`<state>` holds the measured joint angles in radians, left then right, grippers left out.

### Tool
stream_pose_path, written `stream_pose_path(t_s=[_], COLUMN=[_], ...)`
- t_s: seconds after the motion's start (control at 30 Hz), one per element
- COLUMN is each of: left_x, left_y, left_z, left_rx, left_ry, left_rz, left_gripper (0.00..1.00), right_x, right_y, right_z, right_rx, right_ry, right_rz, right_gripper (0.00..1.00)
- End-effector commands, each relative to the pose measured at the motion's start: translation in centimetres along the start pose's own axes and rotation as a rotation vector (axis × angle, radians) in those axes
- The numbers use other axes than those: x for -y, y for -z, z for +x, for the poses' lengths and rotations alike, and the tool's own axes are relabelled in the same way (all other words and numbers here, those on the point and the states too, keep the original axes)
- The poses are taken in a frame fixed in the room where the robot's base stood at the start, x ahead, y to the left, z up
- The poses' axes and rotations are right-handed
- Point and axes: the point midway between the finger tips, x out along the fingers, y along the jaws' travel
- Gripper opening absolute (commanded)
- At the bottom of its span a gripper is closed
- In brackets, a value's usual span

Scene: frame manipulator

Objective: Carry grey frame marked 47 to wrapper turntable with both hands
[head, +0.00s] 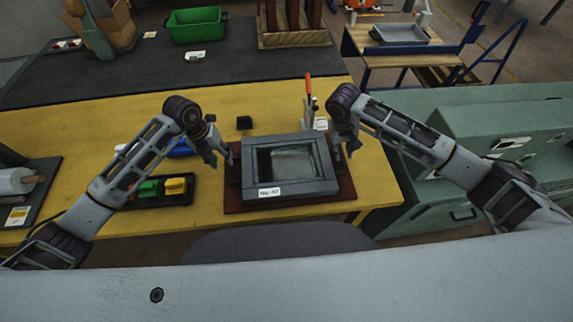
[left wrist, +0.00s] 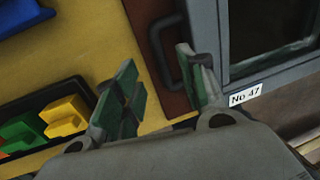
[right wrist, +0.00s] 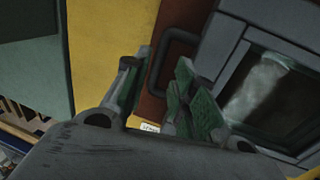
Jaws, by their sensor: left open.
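The grey frame (head: 308,188) lies flat on a reddish-brown board (head: 290,206) on the yellow table. Its white label reads 47. A dark handle (left wrist: 163,48) stands on its left side, and another handle (right wrist: 170,58) on its right side. My left gripper (head: 221,156) is open beside the left handle, its fingertips close to it but not closed on it. My right gripper (head: 344,150) is open at the right handle, which shows between its fingers in the right wrist view. I cannot make out a wrapper turntable for certain.
A dark stand with a white roll (head: 15,181) is at the left edge. A black tray with coloured blocks (head: 165,190) is left of the board. An orange-handled clamp (head: 308,100) stands behind the frame. Green cabinets (head: 500,125) are at right, a blue cart (head: 400,55) behind.

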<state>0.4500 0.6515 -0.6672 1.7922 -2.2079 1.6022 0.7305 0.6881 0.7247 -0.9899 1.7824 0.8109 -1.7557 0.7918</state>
Motion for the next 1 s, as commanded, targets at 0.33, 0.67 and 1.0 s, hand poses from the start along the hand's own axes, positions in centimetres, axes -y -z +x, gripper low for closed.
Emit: stream_pose_path(t_s=[0.33,0.67,1.0], left_x=[0.1,0.0,0.0], left_y=[0.1,0.1,0.0], left_z=[4.2,6.5,6.7], left_rx=[-0.003,-0.001,0.0], left_ry=[0.0,0.0,0.0], left_rz=[0.0,0.001,0.001], left_gripper=[0.41,0.41,0.41], right_x=[0.0,0.0,0.0], right_y=[-0.1,0.0,0.0], right_z=[4.2,6.5,6.7], right_rx=[0.001,0.0,0.0], right_ry=[-0.001,0.0,0.0], right_rz=[-0.001,-0.001,-0.001], right_gripper=[0.27,0.27,0.27])
